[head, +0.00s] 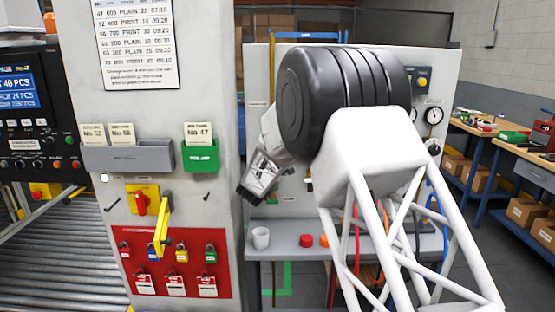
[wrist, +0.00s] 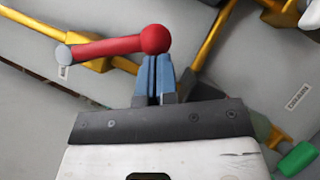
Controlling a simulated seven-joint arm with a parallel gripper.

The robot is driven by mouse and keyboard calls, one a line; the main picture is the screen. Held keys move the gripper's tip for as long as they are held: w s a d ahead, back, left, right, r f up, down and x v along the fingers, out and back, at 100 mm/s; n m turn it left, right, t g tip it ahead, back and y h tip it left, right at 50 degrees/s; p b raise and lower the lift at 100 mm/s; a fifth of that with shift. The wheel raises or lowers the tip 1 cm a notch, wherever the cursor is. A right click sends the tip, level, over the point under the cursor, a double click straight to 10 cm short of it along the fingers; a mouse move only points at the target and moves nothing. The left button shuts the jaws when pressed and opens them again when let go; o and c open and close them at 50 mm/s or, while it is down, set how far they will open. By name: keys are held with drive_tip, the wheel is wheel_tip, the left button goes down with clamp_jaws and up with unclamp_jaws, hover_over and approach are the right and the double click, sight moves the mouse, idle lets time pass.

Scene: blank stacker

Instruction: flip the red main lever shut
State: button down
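The red main lever (wrist: 108,46) shows in the wrist view as a red rod with a round red knob (wrist: 155,39) at its right end and a grey pivot (wrist: 63,53) at its left end. It lies nearly level in that picture. My gripper (wrist: 156,62) has its two blue fingers together, with only a thin line between them. The fingertips are right at the lower side of the knob; I cannot tell whether they touch it. In the head view my gripper (head: 247,194) is at the grey machine's left side, and I cannot make out the lever there.
Yellow pipes (wrist: 212,35) run close around the lever, and a green part (wrist: 298,158) is at lower right. In the head view a grey shelf (head: 285,246) holds a white cup (head: 261,238) and red buttons. A pillar with a red lock board (head: 215,278) stands left.

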drive_tip(key=d+r+n+t+y, duration=0.1)
drive_tip(key=d+r+n+t, duration=0.1)
drive_tip(key=d+r+n, duration=0.2)
drive_tip(key=shift+d+r, duration=0.95)
drive_tip(key=shift+d, duration=0.7)
drive_tip(key=s+f, duration=0.5)
drive_tip(key=s, duration=0.3)
drive_tip(key=shift+s+a+f, duration=0.15)
drive_tip(key=shift+a+f, duration=0.1)
drive_tip(key=shift+f, duration=0.1)
idle(0.3)
